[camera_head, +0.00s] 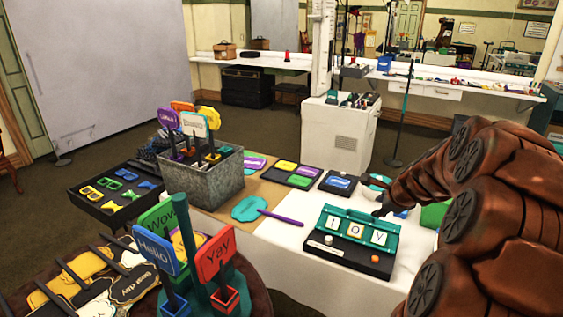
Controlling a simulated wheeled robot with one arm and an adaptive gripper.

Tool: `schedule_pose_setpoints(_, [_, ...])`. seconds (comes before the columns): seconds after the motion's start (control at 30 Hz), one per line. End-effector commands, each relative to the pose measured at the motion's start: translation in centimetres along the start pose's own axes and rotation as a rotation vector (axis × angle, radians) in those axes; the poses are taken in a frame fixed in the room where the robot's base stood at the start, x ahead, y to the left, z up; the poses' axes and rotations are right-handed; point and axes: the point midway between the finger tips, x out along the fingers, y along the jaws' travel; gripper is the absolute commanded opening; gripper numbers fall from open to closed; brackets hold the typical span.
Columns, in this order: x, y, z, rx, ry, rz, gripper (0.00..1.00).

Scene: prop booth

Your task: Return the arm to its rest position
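My arm enters from the right, large and close to the camera, in reddish brown. It reaches left over the white table (292,240). My gripper (384,205) is small and dark at its far end, just above and behind the right part of a black and teal letter tray (345,262). My arm hides part of the table's right side.
A grey metal bin (203,186) of colourful signs stands on the table's left. Sign holders with Hello (155,250) and Yay (215,255) signs stand on a round stand in front. A purple stick (281,218) lies mid-table. A white cabinet (338,132) stands behind.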

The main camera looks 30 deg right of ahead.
Motion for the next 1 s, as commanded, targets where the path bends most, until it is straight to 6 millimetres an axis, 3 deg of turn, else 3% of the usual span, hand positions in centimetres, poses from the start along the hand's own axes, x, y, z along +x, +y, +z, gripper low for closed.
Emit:
schedule_pose_setpoints(0.17, [-0.1,0.2,0.5,-0.016,-0.005,0.006,0.37])
schedule_pose_setpoints(0.27, [-0.5,1.3,2.5,-0.093,-0.025,0.036,0.37])
schedule_pose_setpoints(0.37, [-1.7,3.8,6.5,-0.25,-0.069,0.097,0.37])
schedule_pose_setpoints(0.5, [-4.3,9.7,12.3,-0.56,-0.149,0.217,0.37])
schedule_pose_setpoints(0.6, [-6.8,14.3,15.4,-0.795,-0.213,0.303,0.37])
schedule_pose_setpoints(0.7, [-9.5,18.8,17.3,-1.025,-0.272,0.385,0.37])
schedule_pose_setpoints(0.87, [-14.3,25.4,18.2,-1.383,-0.369,0.511,0.37])
schedule_pose_setpoints(1.0, [-18.5,30.4,17.0,-1.682,-0.453,0.625,0.37])
